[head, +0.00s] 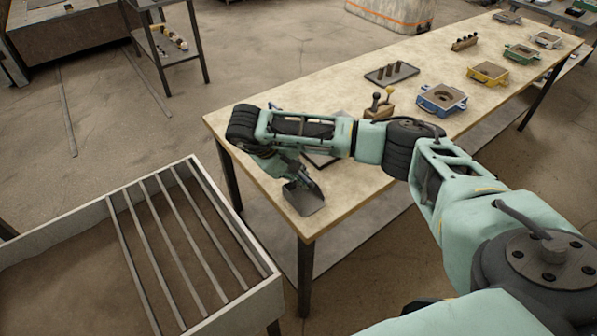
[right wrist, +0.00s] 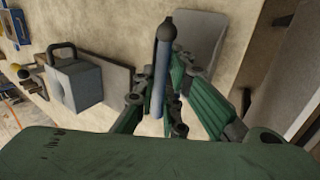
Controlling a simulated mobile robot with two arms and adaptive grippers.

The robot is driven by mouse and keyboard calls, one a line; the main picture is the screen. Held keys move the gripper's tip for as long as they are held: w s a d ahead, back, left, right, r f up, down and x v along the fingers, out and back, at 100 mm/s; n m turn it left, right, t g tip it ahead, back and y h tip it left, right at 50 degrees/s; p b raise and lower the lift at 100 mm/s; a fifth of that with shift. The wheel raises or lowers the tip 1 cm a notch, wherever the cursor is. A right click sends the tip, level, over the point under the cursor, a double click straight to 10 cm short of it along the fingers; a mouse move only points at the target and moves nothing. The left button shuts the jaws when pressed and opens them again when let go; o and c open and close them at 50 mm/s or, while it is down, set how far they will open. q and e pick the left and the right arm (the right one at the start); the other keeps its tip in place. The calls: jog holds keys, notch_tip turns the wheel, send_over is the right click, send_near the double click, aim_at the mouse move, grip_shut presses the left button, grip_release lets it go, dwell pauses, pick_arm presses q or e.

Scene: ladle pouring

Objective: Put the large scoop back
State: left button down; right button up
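The large scoop (head: 303,199) has a flat grey pan and shows at the near left corner of the workbench in the head view. In the right wrist view its pan (right wrist: 190,48) lies behind a blue-grey handle (right wrist: 160,85) with a dark rounded end. My right gripper (head: 302,177) reaches down over this corner. Its green fingers (right wrist: 160,92) stand close on both sides of the handle and appear shut on it. I cannot tell whether the pan touches the bench. My left gripper is not in view.
The long workbench (head: 240,122) carries a dark plate (head: 322,159) partly under my arm, a wooden block with knobs (head: 379,108), a tray with dark pegs (head: 391,74) and a blue mould box (head: 441,98). A slatted grey bin (head: 92,212) stands left of the bench.

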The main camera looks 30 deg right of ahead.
jog(key=o, duration=0.3)
jog(key=shift+r, duration=0.2)
jog(key=v, duration=1.2)
jog(key=shift+b, duration=0.3)
